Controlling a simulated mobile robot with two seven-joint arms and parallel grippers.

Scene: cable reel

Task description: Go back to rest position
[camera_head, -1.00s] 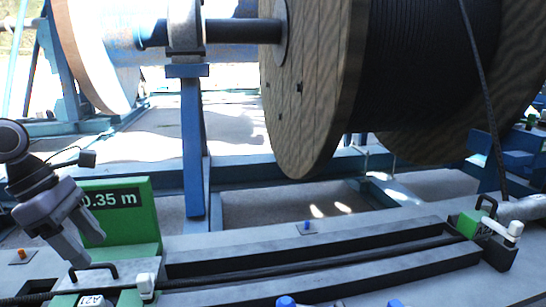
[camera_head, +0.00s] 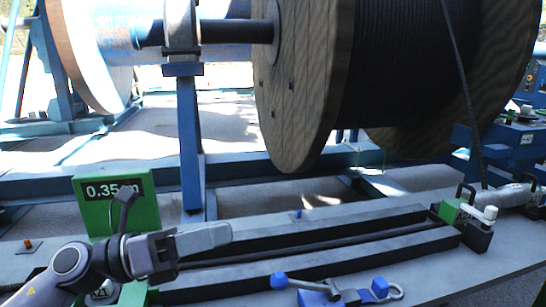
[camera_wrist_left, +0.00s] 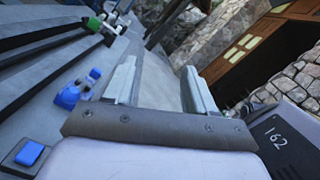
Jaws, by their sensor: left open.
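My left gripper (camera_head: 205,240) is in the lower left of the head view, pointing right above the left end of the bench. It partly covers the green clamp block there. In the left wrist view its two fingers (camera_wrist_left: 162,78) stand apart with nothing between them. The black cable (camera_head: 320,247) lies along the slot of the grey bench, apart from the gripper. My right gripper is not in view.
A large wooden cable reel (camera_head: 305,85) stands behind the bench on a blue frame (camera_head: 190,140). A green block marked 0.35 m (camera_head: 118,200) stands at the left. A second green clamp (camera_head: 450,212) is at the right. A blue tool (camera_head: 335,292) lies in front.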

